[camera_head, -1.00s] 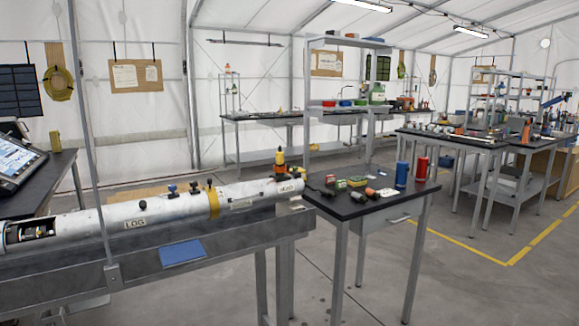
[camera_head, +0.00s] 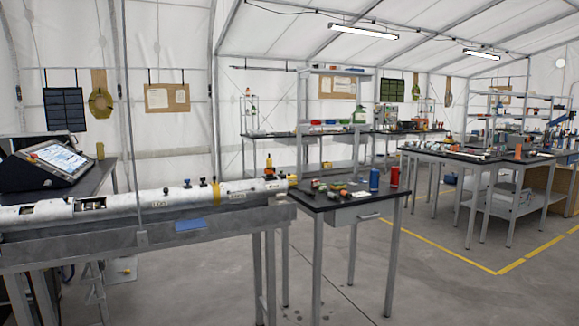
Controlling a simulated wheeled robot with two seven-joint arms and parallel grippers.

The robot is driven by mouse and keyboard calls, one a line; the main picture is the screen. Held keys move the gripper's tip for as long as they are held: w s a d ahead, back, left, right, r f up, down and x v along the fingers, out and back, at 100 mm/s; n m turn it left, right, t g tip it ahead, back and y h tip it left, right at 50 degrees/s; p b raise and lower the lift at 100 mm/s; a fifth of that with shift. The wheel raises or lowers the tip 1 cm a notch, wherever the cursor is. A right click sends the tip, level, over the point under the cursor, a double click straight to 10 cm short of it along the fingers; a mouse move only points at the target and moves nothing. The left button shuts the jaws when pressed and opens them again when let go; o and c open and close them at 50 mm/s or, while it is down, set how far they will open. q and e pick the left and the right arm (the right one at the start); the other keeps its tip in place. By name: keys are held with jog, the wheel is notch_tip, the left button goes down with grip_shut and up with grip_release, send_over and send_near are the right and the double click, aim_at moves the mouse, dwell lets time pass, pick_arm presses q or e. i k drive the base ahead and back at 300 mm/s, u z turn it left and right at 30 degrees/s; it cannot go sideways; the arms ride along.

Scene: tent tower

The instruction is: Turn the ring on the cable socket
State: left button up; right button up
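A long white tube (camera_head: 155,197), with "LOG" lettering, lies along a grey bench at the left. It has a yellow band (camera_head: 216,192), small dark knobs (camera_head: 187,184) on top and an open cut-out (camera_head: 90,204) with parts inside. An orange-and-black upright piece (camera_head: 268,166) stands at its right end. I cannot tell from here which part is the cable socket or its ring; they are too small or hidden. Neither of my grippers is in view.
A dark-topped table (camera_head: 345,197) with a red can (camera_head: 395,176), a blue can (camera_head: 374,179) and small parts stands right of the tube. A tilted screen console (camera_head: 50,162) is at the left. A thin upright pole (camera_head: 128,110) stands in front. Open floor lies at the lower right.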

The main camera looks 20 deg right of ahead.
aim_at(271, 170)
jog(key=z, duration=0.75)
jog(key=i, duration=1.1)
jog(key=z, duration=0.4)
jog(key=i, duration=1.1)
jog(key=u, duration=0.6)
